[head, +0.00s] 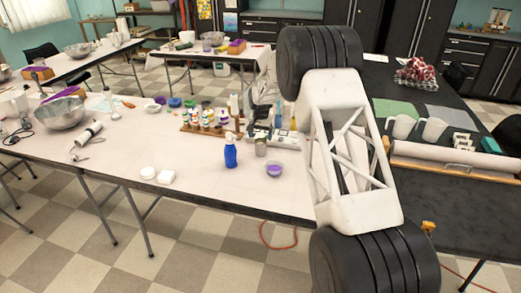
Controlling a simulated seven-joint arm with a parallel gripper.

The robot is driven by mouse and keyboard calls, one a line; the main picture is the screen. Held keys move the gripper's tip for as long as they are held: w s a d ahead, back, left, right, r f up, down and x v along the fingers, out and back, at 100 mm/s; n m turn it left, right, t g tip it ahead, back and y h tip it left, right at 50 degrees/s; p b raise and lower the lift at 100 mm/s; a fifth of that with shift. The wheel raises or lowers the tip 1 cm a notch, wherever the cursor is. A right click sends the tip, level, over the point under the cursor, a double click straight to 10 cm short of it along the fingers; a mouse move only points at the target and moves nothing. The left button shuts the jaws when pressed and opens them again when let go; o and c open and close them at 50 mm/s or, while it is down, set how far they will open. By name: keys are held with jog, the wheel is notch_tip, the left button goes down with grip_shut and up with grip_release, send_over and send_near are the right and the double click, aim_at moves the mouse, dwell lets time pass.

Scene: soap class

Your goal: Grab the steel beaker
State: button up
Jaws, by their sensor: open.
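A small steel beaker (260,147) stands upright on the white table, right of the blue spray bottle (231,152) and behind a small bowl of purple stuff (275,170). It looks grey and shiny. My white arm link with black ribbed joints fills the right of the head view, to the right of the beaker and apart from it in the picture. Nothing covers the beaker.
A wooden rack of small bottles (208,121) stands behind and left of the beaker. A flat device (284,138) lies just behind it. White soap pieces (166,176) lie at left front. The white table (210,195) is bare along its front. A dark table (460,205) stands at right.

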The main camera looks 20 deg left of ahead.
aim_at(261, 146)
jog(key=shift+f, duration=1.25)
jog(key=shift+s+f, duration=0.1)
jog(key=shift+f, duration=2.5)
jog(key=shift+c, duration=0.2)
jog(key=c, duration=1.1)
jog(key=shift+o, duration=0.2)
jog(key=shift+r, duration=0.35)
notch_tip(261, 146, up, 9)
